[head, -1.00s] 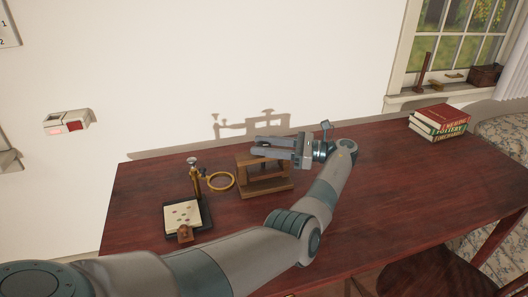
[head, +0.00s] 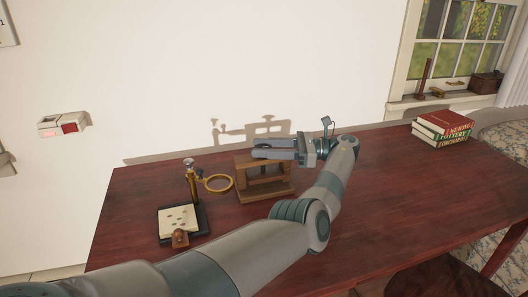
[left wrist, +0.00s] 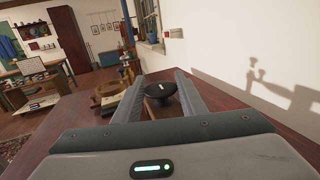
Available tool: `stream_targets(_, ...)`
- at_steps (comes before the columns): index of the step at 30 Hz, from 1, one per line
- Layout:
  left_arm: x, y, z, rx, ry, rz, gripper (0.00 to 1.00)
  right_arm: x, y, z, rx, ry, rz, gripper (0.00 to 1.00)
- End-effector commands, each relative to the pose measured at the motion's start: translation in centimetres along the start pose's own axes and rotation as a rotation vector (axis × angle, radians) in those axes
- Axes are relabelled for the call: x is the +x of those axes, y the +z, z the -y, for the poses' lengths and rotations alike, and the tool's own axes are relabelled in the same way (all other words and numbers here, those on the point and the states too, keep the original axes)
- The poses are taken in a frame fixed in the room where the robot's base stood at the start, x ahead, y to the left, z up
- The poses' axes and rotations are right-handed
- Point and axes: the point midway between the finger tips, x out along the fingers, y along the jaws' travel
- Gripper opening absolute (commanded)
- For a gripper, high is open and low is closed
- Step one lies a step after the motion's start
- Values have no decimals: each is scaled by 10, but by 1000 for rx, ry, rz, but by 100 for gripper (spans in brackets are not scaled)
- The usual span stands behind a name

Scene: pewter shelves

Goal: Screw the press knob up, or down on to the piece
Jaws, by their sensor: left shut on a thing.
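The small wooden press (head: 265,192) stands on the dark red table, an upright frame on a flat base. My left gripper (head: 258,148) reaches in from the right at the top of the press, its fingers level. In the left wrist view a round black press knob (left wrist: 160,89) with a pale mark sits between the two fingers of my left gripper (left wrist: 159,80), which is shut on it. The fingers hide the knob in the head view. I cannot see the press's screw or any piece under it clearly. My right gripper is not in view.
Left of the press stand a brass stand with a ring (head: 219,183) and a black tray with a pale card (head: 179,219). Stacked books (head: 441,129) lie at the far right. The table (head: 400,185) is clear between arm and books.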

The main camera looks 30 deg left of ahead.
Motion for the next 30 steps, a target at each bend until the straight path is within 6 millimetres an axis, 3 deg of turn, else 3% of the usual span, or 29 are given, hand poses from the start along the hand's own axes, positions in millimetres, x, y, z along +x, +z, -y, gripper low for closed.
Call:
stream_targets(15, 0, 0, 0, 0, 7, 0, 15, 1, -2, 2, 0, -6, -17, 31)
stream_targets(16, 0, 0, 0, 0, 7, 0, 45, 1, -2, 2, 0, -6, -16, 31)
stream_targets(18, 0, 0, 0, 0, 6, 0, 56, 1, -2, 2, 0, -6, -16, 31)
stream_targets(30, 1, 0, 0, 0, 6, 0, 56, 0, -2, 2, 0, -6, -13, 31)
